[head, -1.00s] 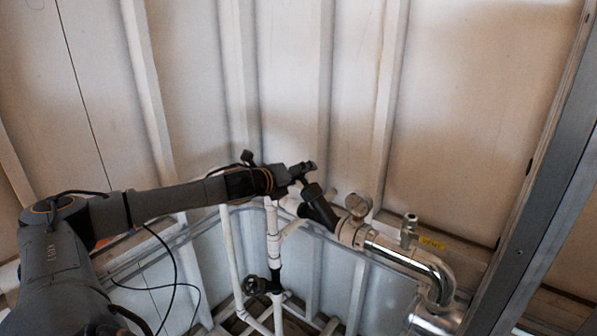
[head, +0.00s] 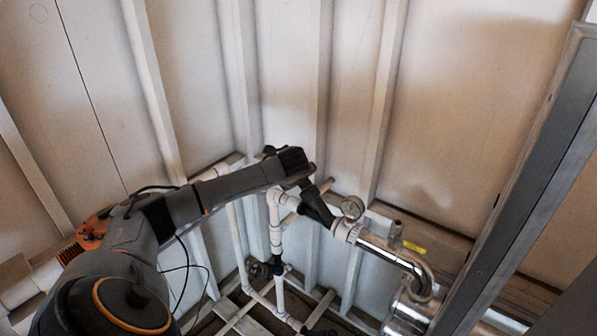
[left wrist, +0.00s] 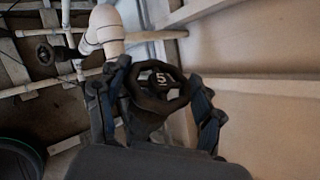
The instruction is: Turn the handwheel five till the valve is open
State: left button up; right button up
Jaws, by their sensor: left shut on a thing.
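Handwheel five (left wrist: 160,88) is a black lobed wheel with a white "5" on its hub, in the middle of the left wrist view. My left gripper (left wrist: 159,77) is shut on it, with one finger on each side of the rim. In the head view my left gripper (head: 305,181) is at the upper end of the tilted black valve body (head: 317,207). The wheel itself is hidden there behind my wrist. My right gripper is in neither view.
A pressure gauge (head: 352,207) and a shiny metal pipe (head: 395,257) are right of the valve. White pipes (head: 275,225) run close below my wrist. Another black handwheel (head: 258,270) is lower down. A ribbed wall stands behind, and a grey beam (head: 510,190) crosses at right.

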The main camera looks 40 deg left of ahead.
pick_arm(q)
jog(key=n+g, duration=0.1)
jog(key=g, duration=0.1)
jog(key=n+g, duration=0.2)
jog(key=g, duration=0.1)
jog(key=shift+w+r+g+y, duration=0.1)
jog(key=shift+w+g+y, duration=0.05)
jog(key=shift+g+y, duration=0.2)
jog(key=shift+n+g, duration=0.7)
jog(key=shift+g, duration=0.75)
jog(key=shift+g+b, duration=0.3)
jog(key=shift+g, duration=0.2)
jog(key=o, duration=1.1)
jog(key=v, duration=1.1)
jog(key=shift+r, duration=0.45)
